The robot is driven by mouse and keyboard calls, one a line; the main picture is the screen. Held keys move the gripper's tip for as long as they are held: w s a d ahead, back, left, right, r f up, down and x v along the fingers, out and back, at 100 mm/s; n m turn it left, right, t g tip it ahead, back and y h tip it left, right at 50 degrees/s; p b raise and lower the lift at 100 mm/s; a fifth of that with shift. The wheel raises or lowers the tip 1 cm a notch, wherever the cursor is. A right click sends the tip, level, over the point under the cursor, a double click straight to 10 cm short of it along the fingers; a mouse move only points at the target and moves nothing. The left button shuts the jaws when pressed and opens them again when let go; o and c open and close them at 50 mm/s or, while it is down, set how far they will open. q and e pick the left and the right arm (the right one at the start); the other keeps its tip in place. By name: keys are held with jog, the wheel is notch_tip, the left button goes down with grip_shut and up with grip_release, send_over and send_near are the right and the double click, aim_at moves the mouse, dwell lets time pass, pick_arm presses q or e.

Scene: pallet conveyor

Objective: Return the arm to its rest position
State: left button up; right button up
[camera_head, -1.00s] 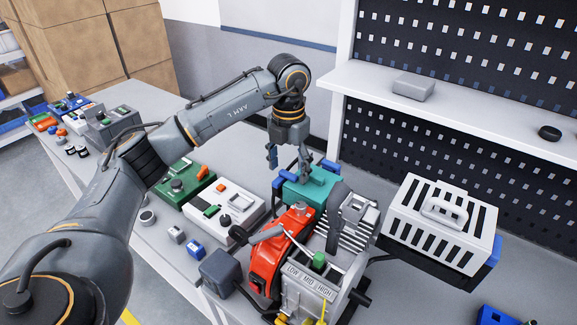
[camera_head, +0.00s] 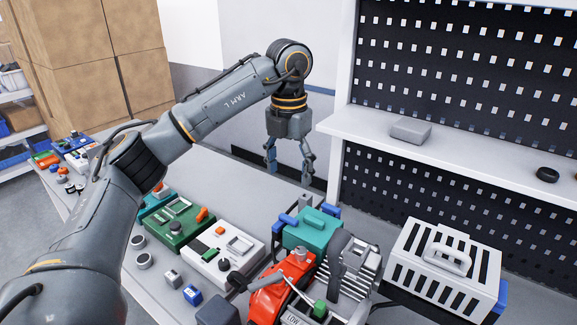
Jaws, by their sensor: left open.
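My left arm (camera_head: 215,105) comes in from the left and reaches across the bench. My left gripper (camera_head: 289,178) points down at its end, with its two fingers spread apart and nothing between them. It hangs in the air, appearing above and behind the teal block (camera_head: 312,233). My right arm and its gripper do not show.
A red and grey machine (camera_head: 283,287) stands at front centre, and a white slotted box (camera_head: 447,268) at right. Green (camera_head: 190,234) and white (camera_head: 213,267) control boxes lie on the bench. A shelf (camera_head: 450,158) with a grey block (camera_head: 410,131) juts out at right.

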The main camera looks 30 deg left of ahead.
pick_arm(q)
jog(key=shift+r, duration=0.35)
dwell(0.3)
